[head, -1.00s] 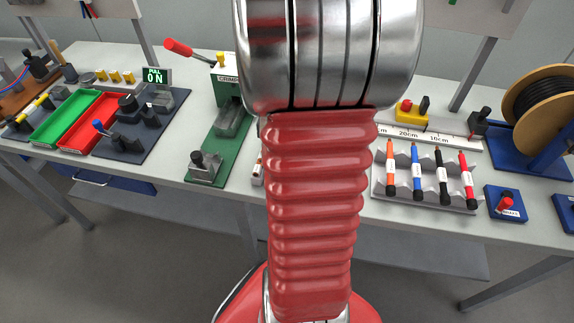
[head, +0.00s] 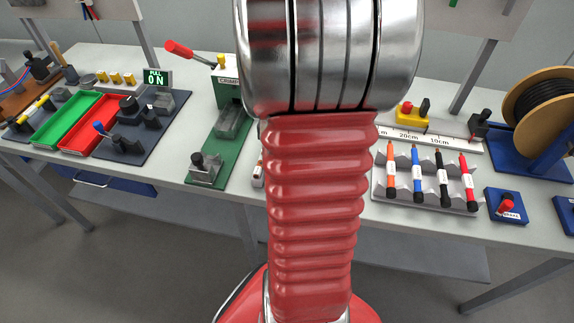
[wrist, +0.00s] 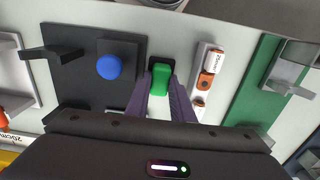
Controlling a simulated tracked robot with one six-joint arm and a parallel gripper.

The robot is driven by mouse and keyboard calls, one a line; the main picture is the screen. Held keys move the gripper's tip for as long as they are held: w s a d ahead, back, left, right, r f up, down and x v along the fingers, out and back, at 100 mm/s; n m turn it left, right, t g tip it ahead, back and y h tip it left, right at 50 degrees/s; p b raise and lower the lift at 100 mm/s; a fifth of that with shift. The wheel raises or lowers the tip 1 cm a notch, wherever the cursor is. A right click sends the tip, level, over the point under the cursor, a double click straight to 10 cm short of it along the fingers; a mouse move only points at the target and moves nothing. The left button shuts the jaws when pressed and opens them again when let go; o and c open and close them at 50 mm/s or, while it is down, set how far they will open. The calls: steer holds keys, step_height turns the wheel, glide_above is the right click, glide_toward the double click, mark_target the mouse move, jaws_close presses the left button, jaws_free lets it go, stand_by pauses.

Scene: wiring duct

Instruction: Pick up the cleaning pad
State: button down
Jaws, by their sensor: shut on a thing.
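A small green block, which I take to be the cleaning pad (wrist: 161,80), stands in a black square holder (wrist: 157,63) in the wrist view. My gripper (wrist: 162,86) has its two purple fingers on either side of the green block and is shut on it. The block still appears to be at the holder; I cannot tell whether it is lifted. In the head view my arm covers the middle of the bench, so the pad and gripper are hidden there.
In the wrist view, a dark plate with a blue knob (wrist: 109,67) lies left. A white holder with orange-and-white pieces (wrist: 206,80) and a green plate (wrist: 254,82) lie right. In the head view, a pen rack (head: 425,194) and cable reel (head: 541,104) stand right.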

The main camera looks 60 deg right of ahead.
step_height(320, 180, up, 10)
stand_by(0.6)
stand_by(0.4)
